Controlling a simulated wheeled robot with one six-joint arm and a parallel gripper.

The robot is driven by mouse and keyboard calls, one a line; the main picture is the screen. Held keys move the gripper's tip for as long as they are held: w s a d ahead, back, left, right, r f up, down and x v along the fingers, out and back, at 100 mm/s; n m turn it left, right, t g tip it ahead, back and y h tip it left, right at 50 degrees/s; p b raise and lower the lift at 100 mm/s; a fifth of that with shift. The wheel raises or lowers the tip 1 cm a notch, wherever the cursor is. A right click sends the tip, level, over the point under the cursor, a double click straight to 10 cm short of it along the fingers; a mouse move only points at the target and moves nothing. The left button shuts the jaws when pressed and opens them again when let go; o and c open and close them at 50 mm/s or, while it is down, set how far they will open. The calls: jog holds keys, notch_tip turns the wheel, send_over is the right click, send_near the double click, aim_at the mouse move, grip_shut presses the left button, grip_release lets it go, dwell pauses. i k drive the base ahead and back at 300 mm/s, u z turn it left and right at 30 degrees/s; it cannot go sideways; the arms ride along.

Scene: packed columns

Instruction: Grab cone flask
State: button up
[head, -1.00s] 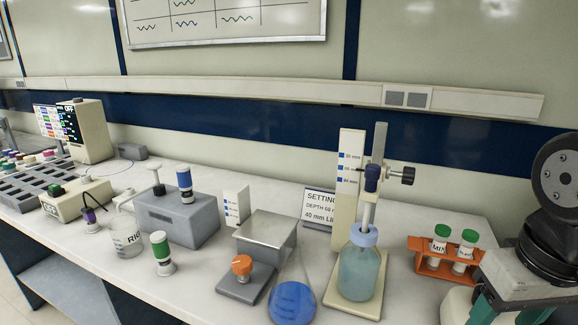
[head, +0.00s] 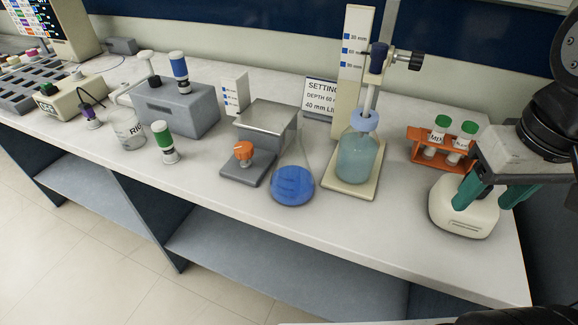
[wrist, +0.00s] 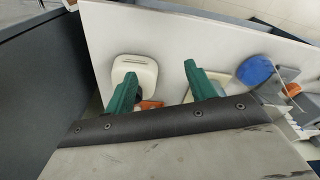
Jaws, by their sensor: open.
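The cone flask (head: 292,184) is clear glass with blue liquid in its wide base. It stands upright near the bench's front edge, left of the bottle stand in the head view. Its blue base also shows in the wrist view (wrist: 255,71), to the right of my fingers. My gripper (head: 484,196) has green fingers and is open and empty. In the head view it is at the right, over the white rounded device, well to the right of the flask. In the wrist view the gripper (wrist: 165,85) has its two fingers spread apart.
A stand with a liquid bottle (head: 356,158) rises just right of the flask. An orange-knobbed device (head: 244,153) is close on its left. An orange tube rack (head: 428,160) and a white rounded device (head: 461,208) are at the right. The bench front (head: 370,232) is clear.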

aim_at(291, 182)
jog(key=k, duration=0.5)
jog(key=z, duration=2.2)
jog(key=k, duration=1.7)
jog(key=u, duration=2.45)
jog(key=i, duration=1)
jog(key=u, duration=0.05)
